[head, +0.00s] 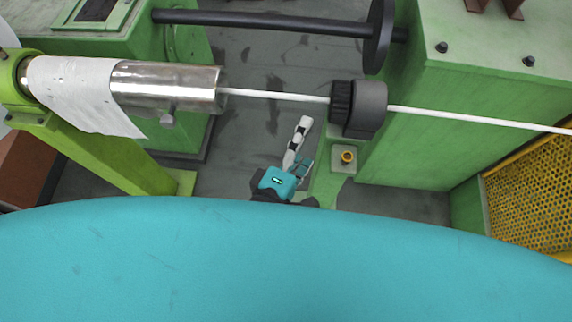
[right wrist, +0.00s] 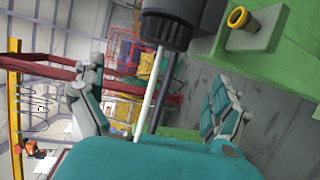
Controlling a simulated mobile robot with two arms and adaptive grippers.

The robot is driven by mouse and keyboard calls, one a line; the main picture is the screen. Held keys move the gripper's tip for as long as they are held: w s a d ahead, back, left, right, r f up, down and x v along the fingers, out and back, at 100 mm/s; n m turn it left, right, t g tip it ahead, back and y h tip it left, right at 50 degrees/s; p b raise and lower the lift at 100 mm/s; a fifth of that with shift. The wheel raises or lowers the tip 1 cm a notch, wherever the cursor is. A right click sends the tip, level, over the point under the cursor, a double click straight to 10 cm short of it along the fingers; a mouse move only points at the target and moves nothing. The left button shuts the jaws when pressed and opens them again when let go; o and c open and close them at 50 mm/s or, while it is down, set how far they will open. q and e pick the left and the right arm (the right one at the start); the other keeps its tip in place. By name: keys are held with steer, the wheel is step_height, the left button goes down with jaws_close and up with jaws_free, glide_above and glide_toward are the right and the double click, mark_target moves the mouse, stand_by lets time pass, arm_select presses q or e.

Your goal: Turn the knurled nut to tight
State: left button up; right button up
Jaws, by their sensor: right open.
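The knurled nut (head: 341,103) is a black ridged ring on the near-left side of a dark grey round housing (head: 370,108), with a thin white rod passing through it. In the right wrist view the knurled nut (right wrist: 166,31) is at the top, beyond the fingers. My right gripper (head: 304,145) is open and empty, below and left of the nut in the head view, apart from it. In the right wrist view the gripper (right wrist: 160,80) shows its two fingers spread wide, with the rod visible between them in the picture. My left gripper is not in view.
A brass-yellow fitting (head: 347,157) stands on a green bracket below the nut. A shiny metal cylinder (head: 170,88) with white wrapping is at left. A green machine block (head: 470,90) and yellow perforated guard (head: 530,205) are at right. Grey floor lies open between the machines.

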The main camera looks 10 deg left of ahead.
steer(key=f+p+v, duration=0.1)
steer(key=v, duration=0.5)
steer(key=shift+s+a+r+p, duration=0.2)
steer(key=shift+a+r+p, duration=0.05)
steer(key=shift+r+p, duration=0.15)
